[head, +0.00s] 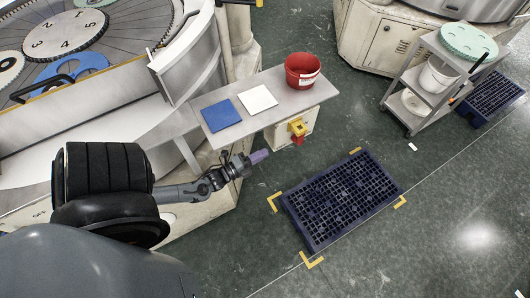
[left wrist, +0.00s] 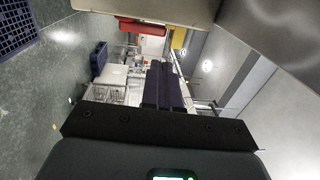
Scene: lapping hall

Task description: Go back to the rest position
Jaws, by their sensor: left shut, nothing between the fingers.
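My left gripper (head: 256,157) shows in the head view at the end of the arm from the left. It is shut and empty, in the air beside the front edge of the steel shelf (head: 290,91). My right gripper is in neither view.
The shelf carries a blue square (head: 222,115), a white square (head: 257,99) and a red bucket (head: 302,70). A dark blue grid pallet (head: 342,199) lies on the floor between yellow corner marks. A grey cart (head: 440,85) stands at upper right. Floor around the pallet is clear.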

